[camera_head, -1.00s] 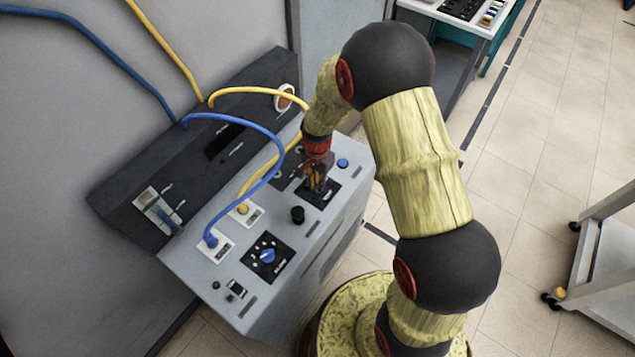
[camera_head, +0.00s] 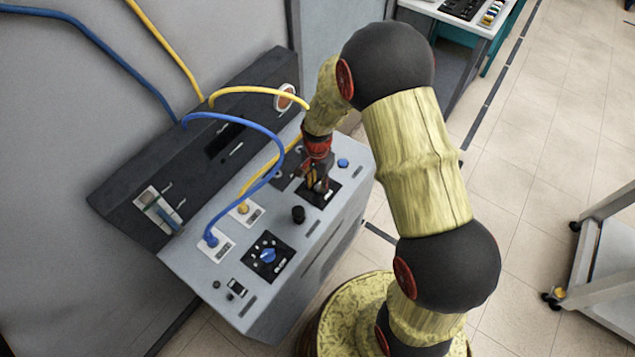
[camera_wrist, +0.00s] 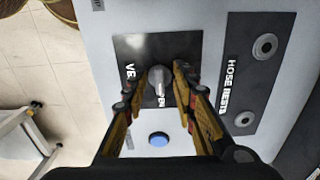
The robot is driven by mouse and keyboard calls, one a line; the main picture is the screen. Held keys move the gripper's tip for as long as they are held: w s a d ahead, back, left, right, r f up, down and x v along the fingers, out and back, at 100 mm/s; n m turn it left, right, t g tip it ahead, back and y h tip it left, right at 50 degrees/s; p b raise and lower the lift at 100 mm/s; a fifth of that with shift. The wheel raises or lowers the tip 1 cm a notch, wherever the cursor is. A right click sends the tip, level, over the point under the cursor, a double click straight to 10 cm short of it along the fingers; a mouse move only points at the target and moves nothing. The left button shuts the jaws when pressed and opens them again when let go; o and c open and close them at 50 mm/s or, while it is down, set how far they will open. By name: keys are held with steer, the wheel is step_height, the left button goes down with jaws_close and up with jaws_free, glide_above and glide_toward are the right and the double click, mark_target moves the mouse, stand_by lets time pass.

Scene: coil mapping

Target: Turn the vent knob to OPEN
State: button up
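The vent knob (camera_wrist: 160,78) is a grey knob on a black plate (camera_wrist: 188,44) in the wrist view. White lettering on the plate is partly covered; "VE" shows at the left and what looks like "PEN" just below the knob. My gripper (camera_wrist: 163,80) has its two fingers apart, one on each side of the knob, with narrow gaps visible. Whether the fingertips reach down around the knob is hard to tell. In the head view my gripper (camera_head: 314,186) points down over the same plate at the console's right end. The knob's exact pointer direction is unclear.
Blue (camera_head: 262,130) and yellow (camera_head: 240,90) hoses arch close to my wrist. A hose-rest plate (camera_wrist: 254,70) lies beside the vent plate.

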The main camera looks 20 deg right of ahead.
mark_target(317, 185)
step_height(317, 185, up, 12)
stand_by(0.7)
stand_by(0.5)
